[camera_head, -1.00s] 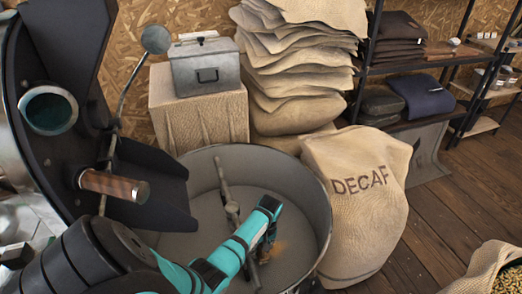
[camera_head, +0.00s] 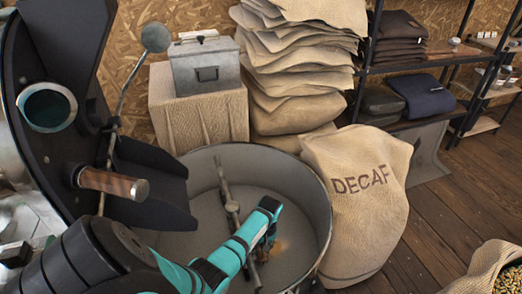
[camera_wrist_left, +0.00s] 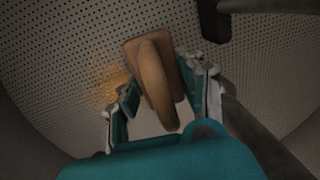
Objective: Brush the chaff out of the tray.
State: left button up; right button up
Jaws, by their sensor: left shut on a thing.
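The tray (camera_head: 322,195) is a wide round grey drum with a perforated floor, in the lower middle of the head view. My left gripper (camera_head: 264,246) reaches down into it. In the left wrist view it is shut on a brown wooden brush (camera_wrist_left: 158,82), one finger on each side of the curved handle. The brush's block is low over the floor; whether its bristles touch cannot be told. The chaff (camera_head: 281,244) is a faint orange-brown patch on the floor, right of the gripper in the head view. It also shows left of the brush in the wrist view (camera_wrist_left: 108,88).
A metal stirring arm (camera_head: 229,200) stands across the tray beside my gripper. The black and steel roaster (camera_head: 60,140) rises at the left. A DECAF sack (camera_head: 358,205) stands against the tray's right side.

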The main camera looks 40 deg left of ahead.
aim_at(281, 249)
pick_arm(q)
jog(key=shift+f+b, duration=0.35)
jog(key=shift+f, duration=0.25)
pick_arm(e)
jog(key=shift+a+f, duration=0.35)
pick_arm(q)
jog(key=shift+w+d+b, duration=0.3)
jog(key=shift+w+d, duration=0.15)
jog(key=shift+w, duration=0.4)
jog(key=shift+w+d+b, duration=0.3)
jog(key=shift+w+d, duration=0.1)
jog(key=shift+w, duration=0.45)
jog(key=shift+w+d+r, duration=0.1)
jog(key=shift+w, duration=0.05)
pick_arm(e)
jog(key=shift+f, duration=0.7)
pick_arm(q)
jog(key=shift+w+d+f+b, duration=0.1)
jog(key=shift+w+d+b, duration=0.25)
jog(key=shift+w+b, duration=0.25)
jog(key=shift+w+d+f+b, duration=0.1)
jog(key=shift+w+d+b, duration=0.25)
jog(key=shift+w, duration=0.3)
jog(key=shift+w+d+b, duration=0.2)
jog(key=shift+w+b, duration=0.1)
jog(key=shift+w, duration=0.2)
pick_arm(e)
jog(key=shift+w+a+f, duration=0.1)
jog(key=shift+a+f, duration=0.15)
jog(key=shift+f, duration=0.75)
